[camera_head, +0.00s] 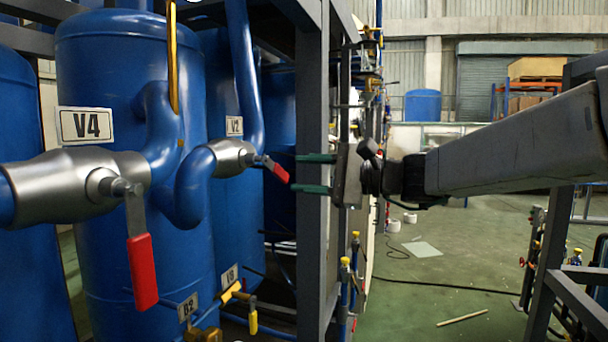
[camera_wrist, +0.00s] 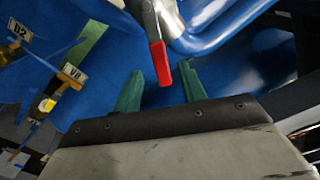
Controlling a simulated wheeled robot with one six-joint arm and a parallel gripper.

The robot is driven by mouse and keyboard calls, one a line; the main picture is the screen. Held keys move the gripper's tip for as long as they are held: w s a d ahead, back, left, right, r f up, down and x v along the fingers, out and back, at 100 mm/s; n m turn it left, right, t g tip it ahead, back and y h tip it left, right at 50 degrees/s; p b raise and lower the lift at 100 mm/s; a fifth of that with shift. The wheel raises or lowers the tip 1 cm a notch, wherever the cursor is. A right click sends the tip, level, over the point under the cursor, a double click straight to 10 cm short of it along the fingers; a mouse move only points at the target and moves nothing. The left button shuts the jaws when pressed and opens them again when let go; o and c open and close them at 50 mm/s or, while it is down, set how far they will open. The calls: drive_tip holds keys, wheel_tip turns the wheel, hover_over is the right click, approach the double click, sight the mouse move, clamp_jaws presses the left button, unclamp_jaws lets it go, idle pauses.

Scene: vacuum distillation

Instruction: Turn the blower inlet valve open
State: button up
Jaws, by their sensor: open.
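No label in view reads blower inlet, so I cannot tell from the labels which valve it is. My gripper (camera_head: 295,173), with two green fingers, is open and faces the valve at label V2 (camera_head: 234,126). That valve has a silver body (camera_head: 233,158) on a blue pipe and a red lever (camera_head: 277,171) slanting down to the right. In the wrist view the red lever (camera_wrist: 160,63) reaches in between the open fingertips; I cannot tell whether it touches either finger. A larger silver valve (camera_head: 75,184) at label V4 (camera_head: 86,125) has a red lever (camera_head: 142,271) hanging down.
Blue tanks (camera_head: 110,80) fill the left. A dark steel frame post (camera_head: 311,130) stands beside my gripper. Smaller yellow-handled valves sit below at labels V8 (camera_head: 230,276) and B2 (camera_head: 188,306). Green floor (camera_head: 470,260) lies open at the right, with a cable across it.

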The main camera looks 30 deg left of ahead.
drive_tip(key=shift+w+d, duration=0.15)
drive_tip(key=shift+d, duration=0.05)
drive_tip(key=c, duration=0.5)
drive_tip(key=d+f+m, duration=0.1)
drive_tip(key=m, duration=0.1)
drive_tip(key=d+f+m, duration=0.1)
drive_tip(key=f+m, duration=0.1)
drive_tip(key=d+f+m+t, duration=0.1)
drive_tip(key=f+m, duration=0.1)
drive_tip(key=shift+s+d+f+y, duration=0.1)
drive_tip(key=shift+s+f+y, duration=0.1)
drive_tip(key=shift+s+y, duration=0.2)
clamp_jaws()
wheel_tip(320, 180, down, 4)
drive_tip(key=s+d+m+y, duration=0.1)
drive_tip(key=s+d+m, duration=0.15)
drive_tip(key=m, duration=0.75)
drive_tip(key=w+a+r+m+t, duration=0.1)
drive_tip(key=w+a+r+m, duration=0.1)
drive_tip(key=a+r, duration=0.4)
drive_tip(key=shift+a+m+y, duration=0.4)
drive_tip(key=shift+a+m, duration=0.3)
drive_tip(key=shift+a, duration=1)
